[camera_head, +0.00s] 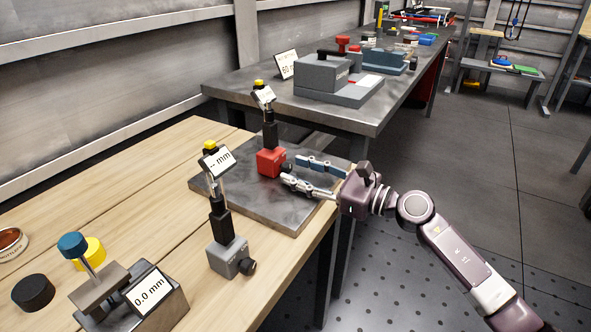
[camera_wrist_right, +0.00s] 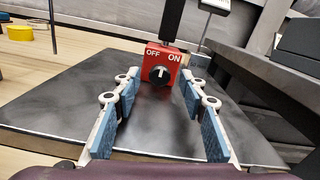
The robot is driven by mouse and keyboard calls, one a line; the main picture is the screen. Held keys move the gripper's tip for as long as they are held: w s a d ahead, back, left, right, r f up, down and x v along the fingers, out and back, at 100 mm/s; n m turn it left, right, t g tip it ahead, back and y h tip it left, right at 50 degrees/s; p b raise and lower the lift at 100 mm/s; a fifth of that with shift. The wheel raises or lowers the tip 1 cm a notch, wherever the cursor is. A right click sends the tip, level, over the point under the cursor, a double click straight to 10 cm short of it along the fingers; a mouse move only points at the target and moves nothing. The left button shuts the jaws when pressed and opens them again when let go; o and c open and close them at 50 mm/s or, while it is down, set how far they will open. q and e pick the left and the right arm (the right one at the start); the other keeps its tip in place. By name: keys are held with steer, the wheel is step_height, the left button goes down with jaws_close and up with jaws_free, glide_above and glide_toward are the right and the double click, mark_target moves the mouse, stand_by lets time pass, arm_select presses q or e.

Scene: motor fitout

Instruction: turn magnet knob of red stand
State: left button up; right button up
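The red stand (camera_head: 270,162) sits on a dark metal plate (camera_head: 290,208), with a black post and a small display on top. Its black knob (camera_head: 286,167) faces my right gripper. In the right wrist view the red stand (camera_wrist_right: 162,56) shows OFF and ON labels, and the knob (camera_wrist_right: 159,74) has a white mark pointing about straight up, between them. My right gripper (camera_head: 294,172) is open, its blue-padded fingers (camera_wrist_right: 159,100) spread on either side of the knob, short of it and not touching. My left gripper is not in view.
A grey stand (camera_head: 228,256) with a display stands on the wooden table. A gauge block reading 0.0 mm (camera_head: 150,292) and a black puck (camera_head: 33,292) are at the lower left. A grey bench (camera_head: 365,118) with a large grey device stands behind.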

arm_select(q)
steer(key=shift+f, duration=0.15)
arm_select(e)
steer(key=shift+w+a, duration=0.35)
steer(key=shift+a, duration=0.05)
steer(key=shift+c, duration=0.4)
jaws_close()
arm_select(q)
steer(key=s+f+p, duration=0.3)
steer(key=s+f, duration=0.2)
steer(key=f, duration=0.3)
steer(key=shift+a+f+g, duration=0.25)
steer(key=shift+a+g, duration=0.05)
arm_select(e)
steer(key=m, duration=0.4)
steer(key=shift+o, duration=0.4)
jaws_free()
